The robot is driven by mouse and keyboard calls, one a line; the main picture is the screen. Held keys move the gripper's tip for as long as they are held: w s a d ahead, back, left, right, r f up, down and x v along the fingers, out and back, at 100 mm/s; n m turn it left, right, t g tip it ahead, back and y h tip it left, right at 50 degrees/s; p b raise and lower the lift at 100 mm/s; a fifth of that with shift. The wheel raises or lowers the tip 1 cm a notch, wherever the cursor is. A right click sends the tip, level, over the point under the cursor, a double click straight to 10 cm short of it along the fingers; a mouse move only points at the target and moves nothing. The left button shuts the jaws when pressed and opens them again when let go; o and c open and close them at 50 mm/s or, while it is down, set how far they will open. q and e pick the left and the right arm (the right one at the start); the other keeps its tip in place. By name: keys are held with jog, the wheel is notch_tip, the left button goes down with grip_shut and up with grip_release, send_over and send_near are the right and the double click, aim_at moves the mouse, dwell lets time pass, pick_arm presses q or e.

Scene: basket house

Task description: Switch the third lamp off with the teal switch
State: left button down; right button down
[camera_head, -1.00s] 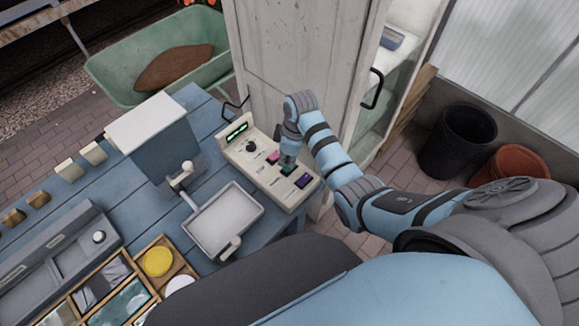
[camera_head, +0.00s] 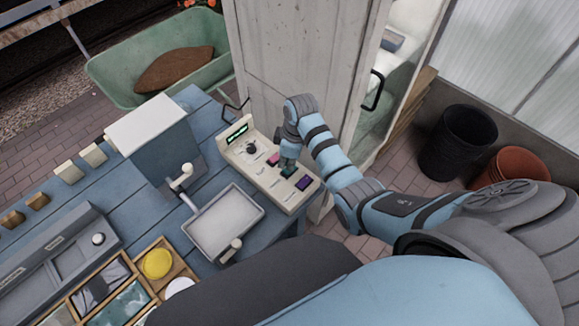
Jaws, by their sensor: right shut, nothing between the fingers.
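A cream control panel (camera_head: 262,178) lies on the blue table. It carries a lit green display (camera_head: 237,133), a black knob (camera_head: 251,149), a pink switch (camera_head: 272,159), a teal switch (camera_head: 289,172) and a purple switch (camera_head: 303,183). My right gripper (camera_head: 288,166) is shut and empty, pointing down at the teal switch. Its tip partly covers that switch, and I cannot tell whether it touches it. My left gripper is not in view. No lamp can be made out clearly.
A grey tray with handles (camera_head: 224,222) and a blue-grey box with a white top (camera_head: 152,125) stand left of the panel on the blue table (camera_head: 120,200). A white cabinet (camera_head: 295,65) rises behind. Black (camera_head: 457,143) and terracotta (camera_head: 512,166) pots stand right on the floor.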

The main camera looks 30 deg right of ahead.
jog(key=shift+f+b, duration=0.65)
jog(key=shift+f, duration=0.45)
dwell(0.8)
notch_tip(320, 180, up, 2)
jog(key=p, duration=0.2)
jog(key=shift+r+p, duration=0.25)
jog(key=shift+p, duration=0.15)
jog(key=shift+r, duration=2.3)
